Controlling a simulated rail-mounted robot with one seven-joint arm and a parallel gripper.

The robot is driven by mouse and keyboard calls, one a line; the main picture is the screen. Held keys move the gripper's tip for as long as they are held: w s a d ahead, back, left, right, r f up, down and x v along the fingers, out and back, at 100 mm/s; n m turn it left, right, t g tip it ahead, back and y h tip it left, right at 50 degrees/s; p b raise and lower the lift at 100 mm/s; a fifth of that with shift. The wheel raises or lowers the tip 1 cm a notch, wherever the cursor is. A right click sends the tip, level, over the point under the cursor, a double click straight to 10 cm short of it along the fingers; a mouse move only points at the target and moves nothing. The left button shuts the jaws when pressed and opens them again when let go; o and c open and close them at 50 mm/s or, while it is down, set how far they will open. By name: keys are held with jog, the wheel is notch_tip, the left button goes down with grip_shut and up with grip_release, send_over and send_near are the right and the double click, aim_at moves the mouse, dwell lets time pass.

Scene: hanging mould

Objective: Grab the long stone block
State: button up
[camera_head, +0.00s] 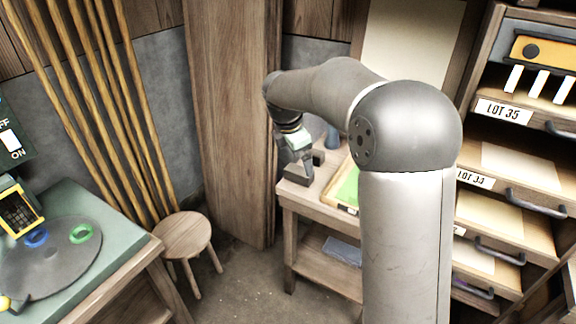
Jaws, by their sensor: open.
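My gripper (302,168) is at the left end of the small wooden bench (303,198), pointing down, low over its top. Its fingers are small here and partly merge with a dark grey piece (319,157) beside them. That piece may be the long stone block, but its full shape and length are not clear. I cannot tell whether the fingers touch it or stand around it. I see nothing clearly held. My own arm covers the right part of the bench.
A tray with a green surface (348,188) and a blue-grey upright object (333,138) are on the bench. A round stool (183,235) stands left of it. Shelves with labelled drawers (505,190) stand at right. A green-topped table (122,227) and leaning poles (110,100) are at left.

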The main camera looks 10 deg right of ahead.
jog(key=w+f+n, duration=0.4)
jog(key=w+n, duration=0.3)
jog(key=w, duration=0.4)
send_over(299, 170)
jog(key=s+a, duration=0.2)
jog(key=shift+t, duration=0.3)
jog(key=f, duration=0.9)
jog(key=shift+w+d+f, duration=0.2)
jog(key=shift+d+f, duration=0.05)
jog(key=shift+f, duration=0.15)
jog(key=shift+p+x, duration=0.65)
jog(key=shift+x, duration=2.45)
jog(key=shift+d, duration=0.15)
jog(key=c, duration=1)
jog(key=shift+r, duration=0.1)
jog(key=shift+c, duration=0.4)
jog(key=shift+r, duration=0.15)
